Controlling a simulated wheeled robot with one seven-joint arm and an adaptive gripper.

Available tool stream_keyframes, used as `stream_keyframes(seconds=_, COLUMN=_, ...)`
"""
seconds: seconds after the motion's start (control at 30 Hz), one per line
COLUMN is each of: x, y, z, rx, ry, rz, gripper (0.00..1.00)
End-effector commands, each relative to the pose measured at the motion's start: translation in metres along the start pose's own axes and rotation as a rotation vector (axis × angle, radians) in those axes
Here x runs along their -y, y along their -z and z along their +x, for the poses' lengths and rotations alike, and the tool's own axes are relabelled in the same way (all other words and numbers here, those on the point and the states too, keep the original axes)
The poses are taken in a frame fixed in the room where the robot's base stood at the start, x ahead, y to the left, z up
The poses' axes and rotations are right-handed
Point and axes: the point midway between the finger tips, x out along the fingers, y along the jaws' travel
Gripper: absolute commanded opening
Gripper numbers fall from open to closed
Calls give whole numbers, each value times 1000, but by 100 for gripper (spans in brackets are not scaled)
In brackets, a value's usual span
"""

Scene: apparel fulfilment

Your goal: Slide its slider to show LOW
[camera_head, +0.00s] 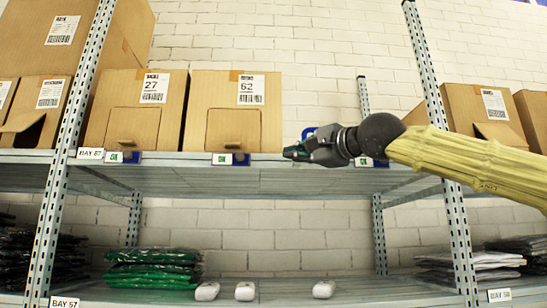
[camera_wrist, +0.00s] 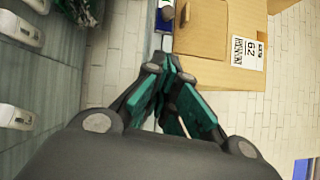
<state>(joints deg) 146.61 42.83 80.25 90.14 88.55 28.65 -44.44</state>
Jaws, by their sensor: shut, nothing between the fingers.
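Slider tags sit on the shelf's front edge. One (camera_head: 230,159) is below the box marked 62 (camera_head: 221,130), with a green OK in its window and a dark blue part at its right. Another tag (camera_head: 123,157) below the box marked 27 (camera_head: 158,88) also reads OK. A third tag (camera_head: 371,162) is partly covered by my arm. My gripper (camera_head: 288,152) is shut and empty, right of the tag under box 62 at about shelf-edge height. In the wrist view, my closed fingertips (camera_wrist: 170,57) point toward that tag (camera_wrist: 166,17), apparently just short of it.
The shelf edge (camera_head: 200,165) runs between metal uprights, with bay labels on it. More boxes (camera_head: 483,112) stand at right. On the lower shelf lie green bagged garments (camera_head: 153,270) and several white devices (camera_head: 245,291). The space in front of the lower shelf is free.

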Motion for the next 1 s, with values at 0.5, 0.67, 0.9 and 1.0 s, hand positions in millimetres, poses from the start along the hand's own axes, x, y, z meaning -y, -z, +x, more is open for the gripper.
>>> stream_keyframes(seconds=0.5, x=1, y=1, z=77, rx=-3, ry=-2, rz=-1, gripper=0)
stream_keyframes(seconds=0.67, x=0, y=-4, z=101, rx=-2, ry=-2, rz=-2, gripper=0)
stream_keyframes(seconds=0.9, x=0, y=-21, z=118, rx=-3, ry=-1, rz=-1, gripper=0)
stream_keyframes(seconds=1.0, x=-1, y=-25, z=122, rx=-3, ry=-1, rz=-1, gripper=0)
